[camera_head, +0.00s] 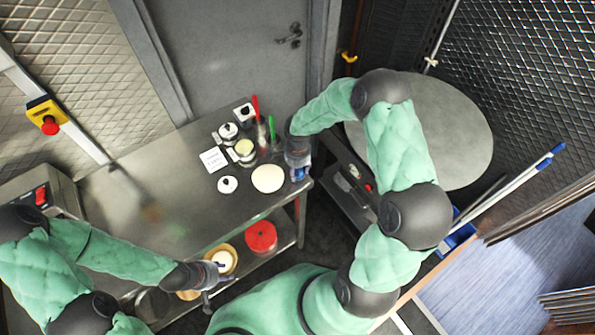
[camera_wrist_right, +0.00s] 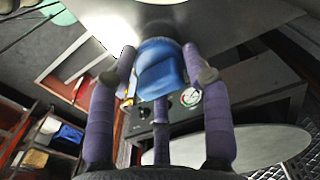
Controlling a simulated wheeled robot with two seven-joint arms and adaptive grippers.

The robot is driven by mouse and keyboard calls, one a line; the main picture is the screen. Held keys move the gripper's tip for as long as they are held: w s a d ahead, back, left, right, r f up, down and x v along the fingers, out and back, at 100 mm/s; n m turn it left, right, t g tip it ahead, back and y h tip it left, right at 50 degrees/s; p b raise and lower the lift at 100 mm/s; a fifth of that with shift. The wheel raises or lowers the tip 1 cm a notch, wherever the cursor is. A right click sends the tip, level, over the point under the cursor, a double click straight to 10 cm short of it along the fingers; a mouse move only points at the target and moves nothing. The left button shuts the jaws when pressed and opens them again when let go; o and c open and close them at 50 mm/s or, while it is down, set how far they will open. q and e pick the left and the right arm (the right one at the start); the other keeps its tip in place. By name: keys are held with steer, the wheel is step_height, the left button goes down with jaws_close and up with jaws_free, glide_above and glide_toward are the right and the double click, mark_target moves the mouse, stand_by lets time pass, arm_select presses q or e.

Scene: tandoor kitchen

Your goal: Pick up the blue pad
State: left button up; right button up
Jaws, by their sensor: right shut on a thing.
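The blue pad (camera_wrist_right: 160,70) is between the purple-grey fingers of my right gripper (camera_wrist_right: 160,85) in the right wrist view. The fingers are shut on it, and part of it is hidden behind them. In the head view my right gripper (camera_head: 299,166) is at the right end of the steel table (camera_head: 165,190), with a small bit of blue showing at its tips. My left gripper (camera_head: 216,291) is at the table's front edge, its fingers spread apart and empty.
A round flat dough piece (camera_head: 268,178) lies just left of my right gripper. A red round container (camera_head: 261,236) is on the lower shelf. A large grey round top (camera_head: 455,125) is at right.

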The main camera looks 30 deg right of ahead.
steer(key=s+a+r, duration=0.6)
steer(key=s+r, duration=0.5)
steer(key=s, duration=0.1)
steer(key=shift+s+r+b, duration=0.3)
steer(key=shift+b, duration=0.05)
steer(key=o, duration=0.5)
steer(key=shift+c, duration=0.2)
steer(key=c, duration=0.3)
